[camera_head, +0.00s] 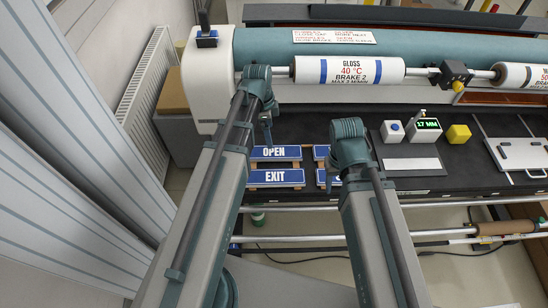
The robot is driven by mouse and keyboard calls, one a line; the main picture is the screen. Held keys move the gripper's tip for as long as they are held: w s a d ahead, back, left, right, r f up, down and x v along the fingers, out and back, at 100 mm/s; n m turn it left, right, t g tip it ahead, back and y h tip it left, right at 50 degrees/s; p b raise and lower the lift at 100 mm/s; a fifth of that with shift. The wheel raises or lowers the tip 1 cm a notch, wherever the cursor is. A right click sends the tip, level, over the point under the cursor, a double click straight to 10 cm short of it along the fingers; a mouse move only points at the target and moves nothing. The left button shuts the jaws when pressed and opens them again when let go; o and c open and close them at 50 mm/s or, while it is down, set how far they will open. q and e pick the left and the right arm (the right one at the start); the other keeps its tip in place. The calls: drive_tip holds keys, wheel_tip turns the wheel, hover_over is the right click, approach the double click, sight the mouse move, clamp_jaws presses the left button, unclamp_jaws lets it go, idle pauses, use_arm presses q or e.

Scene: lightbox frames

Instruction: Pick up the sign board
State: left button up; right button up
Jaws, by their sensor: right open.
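Blue sign boards with white letters lie on the black table. One reads OPEN (285,153) and one below it reads EXIT (290,177). Two more blue boards, an upper one (319,152) and a lower one (321,177), lie to their right, mostly hidden behind my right arm. My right gripper (330,181) is open, pointing down over the lower right board; whether it touches that board I cannot tell. My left gripper (267,132) hangs just above the OPEN board, small and dark, and its jaws are unclear.
A white plate (522,153) lies far right. Metal rails run below the table's front edge.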

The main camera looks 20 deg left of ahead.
use_arm(q)
drive_tip(key=b, duration=0.3)
hover_over(274, 152)
drive_tip(key=a, duration=0.1)
wheel_tip(274, 152, down, 4)
drive_tip(key=shift+w+a+f, duration=0.1)
use_arm(e)
wheel_tip(274, 152, down, 4)
drive_tip(key=shift+f, duration=0.1)
use_arm(q)
drive_tip(key=f+b, duration=0.5)
drive_tip(key=shift+d+f, duration=0.1)
drive_tip(key=shift+d, duration=0.3)
use_arm(e)
wheel_tip(274, 152, down, 5)
drive_tip(key=shift+f, duration=0.1)
